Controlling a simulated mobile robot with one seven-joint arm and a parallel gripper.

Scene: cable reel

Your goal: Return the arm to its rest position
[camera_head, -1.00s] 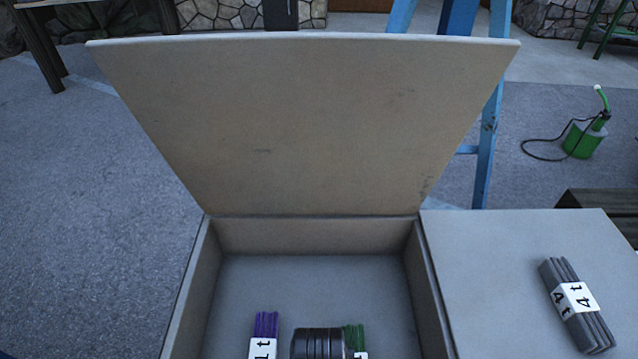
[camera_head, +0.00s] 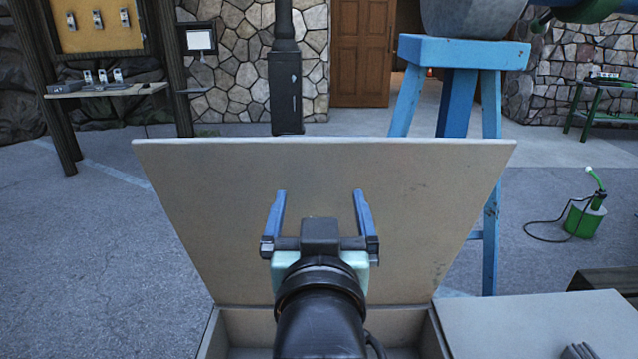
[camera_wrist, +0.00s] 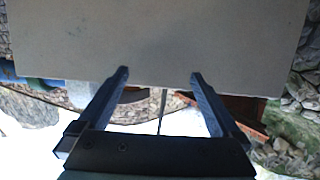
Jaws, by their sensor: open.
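My gripper (camera_head: 320,200) is in the middle of the head view, in front of the raised lid of a box. Its two blue fingers stand wide apart and nothing is between them. My gripper also shows in the wrist view (camera_wrist: 159,75), open and empty, with the pale lid (camera_wrist: 160,40) across the top of that picture. In the head view the lid (camera_head: 220,220) is tilted up and open. The box (camera_head: 245,325) below is mostly cut off by the frame edge and hidden by my arm, so its contents do not show.
A pale surface (camera_head: 530,325) lies right of the box, with a grey bundle (camera_head: 580,351) at the lower edge. A blue stand (camera_head: 465,55) is behind the lid. A green sprayer (camera_head: 585,218) stands on the floor at right. The floor (camera_head: 80,260) at left is clear.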

